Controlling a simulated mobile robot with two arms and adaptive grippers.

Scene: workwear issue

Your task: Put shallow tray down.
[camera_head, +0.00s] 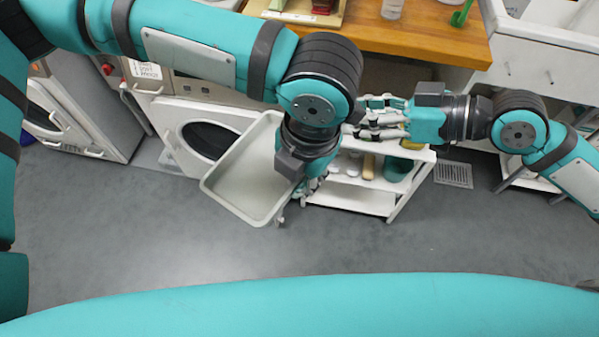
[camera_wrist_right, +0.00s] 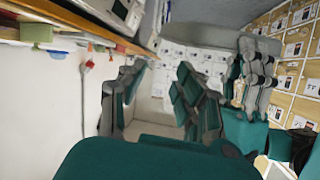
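The shallow tray (camera_head: 238,187) is a pale grey rectangular tray, seen in the head view left of centre. It looks empty and appears to hang above the floor in front of the washing machine. My left gripper (camera_head: 308,187) is at the tray's right edge and appears shut on it; my wrist hides most of the contact. My right gripper (camera_head: 372,117) is to the right of the tray, with its fingers pointing left. In the right wrist view its fingers (camera_wrist_right: 155,100) are spread with a gap between them, and they hold nothing.
A white shelf cart (camera_head: 350,196) with several items stands just right of the tray. A wooden-topped counter (camera_head: 425,42) is behind, with a clear cup (camera_head: 392,9) and a green item (camera_head: 460,15). A front-loading washing machine (camera_head: 182,115) is behind the tray. The grey floor in front is clear.

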